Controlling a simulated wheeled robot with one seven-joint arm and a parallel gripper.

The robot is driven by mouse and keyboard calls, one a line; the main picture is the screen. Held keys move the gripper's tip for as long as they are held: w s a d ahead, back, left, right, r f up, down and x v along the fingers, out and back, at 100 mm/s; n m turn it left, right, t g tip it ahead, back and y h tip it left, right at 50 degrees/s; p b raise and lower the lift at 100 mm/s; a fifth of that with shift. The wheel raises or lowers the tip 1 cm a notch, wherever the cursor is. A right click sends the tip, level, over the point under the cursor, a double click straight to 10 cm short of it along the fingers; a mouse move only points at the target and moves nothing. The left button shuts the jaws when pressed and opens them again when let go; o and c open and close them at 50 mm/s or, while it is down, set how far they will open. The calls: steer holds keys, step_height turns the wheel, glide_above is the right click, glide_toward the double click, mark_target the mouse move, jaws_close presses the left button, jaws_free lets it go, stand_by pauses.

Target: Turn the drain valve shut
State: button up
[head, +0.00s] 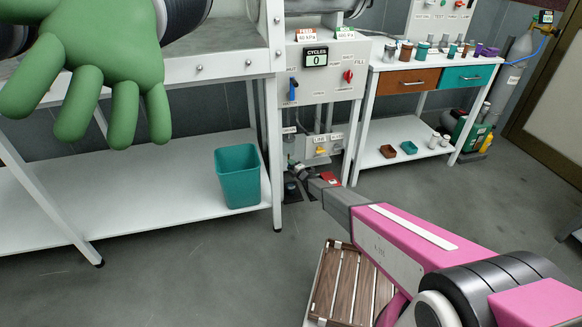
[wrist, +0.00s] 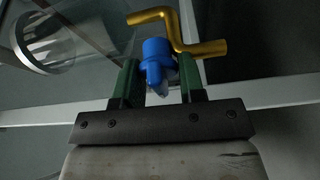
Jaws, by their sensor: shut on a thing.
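In the wrist view, a blue fitting (wrist: 156,52), which looks like the drain valve's handle, sits between the two green fingers of my gripper (wrist: 161,82). The fingers are shut on its lower part. A bent yellow pipe (wrist: 178,32) runs just behind and beside it. In the head view my gripper (head: 298,168) is low by the white bench leg, under the control panel. The valve is too small and too covered by my gripper to make out there.
A teal bin (head: 238,178) stands on the low shelf left of my gripper. The control panel (head: 322,72) hangs above, with a grey box (head: 322,146) below it. A wooden slatted platform (head: 349,284) lies in front. A side table (head: 436,75) stands to the right. Open floor lies further right.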

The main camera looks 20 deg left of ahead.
steer(key=shift+n, duration=0.4)
steer(key=o, duration=0.9)
steer(key=v, duration=1)
steer(key=shift+s+d, duration=0.3)
steer(key=shift+r, duration=0.1)
